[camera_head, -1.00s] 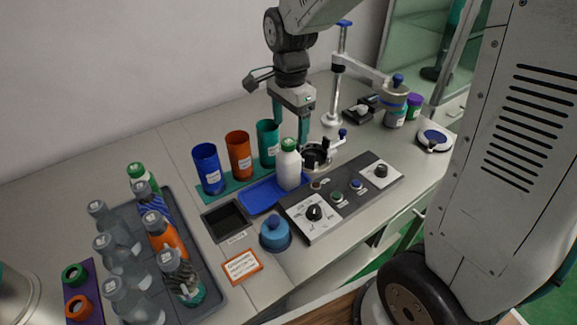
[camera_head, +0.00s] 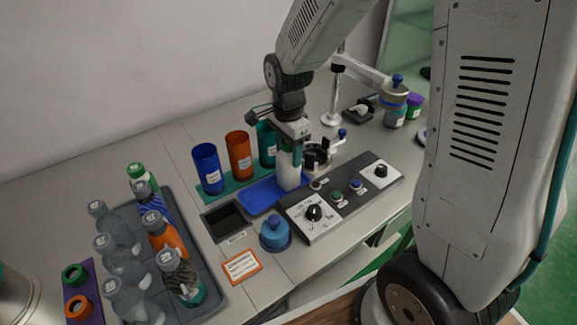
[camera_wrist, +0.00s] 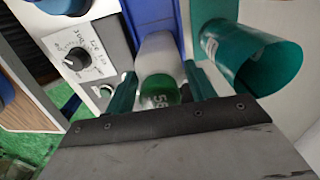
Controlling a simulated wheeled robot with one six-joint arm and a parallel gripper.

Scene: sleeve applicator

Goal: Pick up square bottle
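A white bottle with a green cap (camera_head: 288,175) stands upright on the blue tray (camera_head: 258,194); it fits the square bottle, though its shape is hard to tell. My gripper (camera_head: 290,155) is over it from above, hiding the cap and upper part in the head view. In the wrist view, the white body (camera_wrist: 158,52) and green cap (camera_wrist: 158,92) lie between my two teal fingers (camera_wrist: 160,72). The fingers are spread, one on each side, with gaps visible beside the bottle.
Blue (camera_head: 207,170), orange (camera_head: 239,156) and teal (camera_head: 266,144) cups stand behind the tray; the teal one is close to my gripper. A control panel (camera_head: 325,217) and a black clamp ring (camera_head: 316,156) are at right. A grey crate (camera_head: 213,290) of bottles is at left.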

